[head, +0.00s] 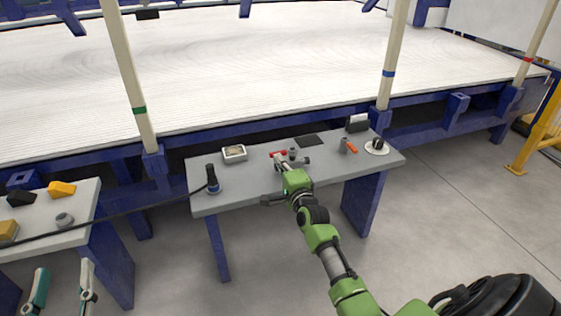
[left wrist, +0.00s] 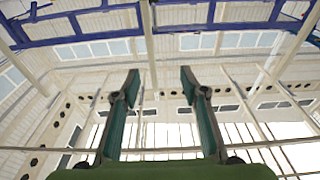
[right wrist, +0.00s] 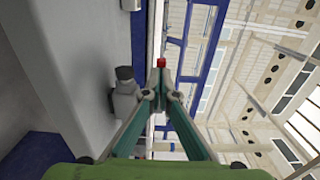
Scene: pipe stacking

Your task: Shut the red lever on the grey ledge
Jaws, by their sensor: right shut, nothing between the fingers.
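The red lever (head: 277,154) is on the grey ledge (head: 235,196), beside a small grey fitting (head: 293,154). My right gripper (head: 279,161) is shut and empty, with its tips right at the lever. In the right wrist view the lever's red end (right wrist: 161,62) shows just beyond the closed fingertips (right wrist: 160,80); I cannot tell whether they touch. A grey valve body (right wrist: 124,92) stands to the left there. The lever's far side is hidden. My left gripper (head: 62,278) is open and empty at the lower left; its parted fingers also show in the left wrist view (left wrist: 157,85).
The ledge also holds a dark cylinder (head: 212,178), a framed gauge (head: 234,153), a black pad (head: 310,141), an orange-handled valve (head: 347,147) and a round white plate (head: 384,149). A second grey table (head: 80,206) stands left.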

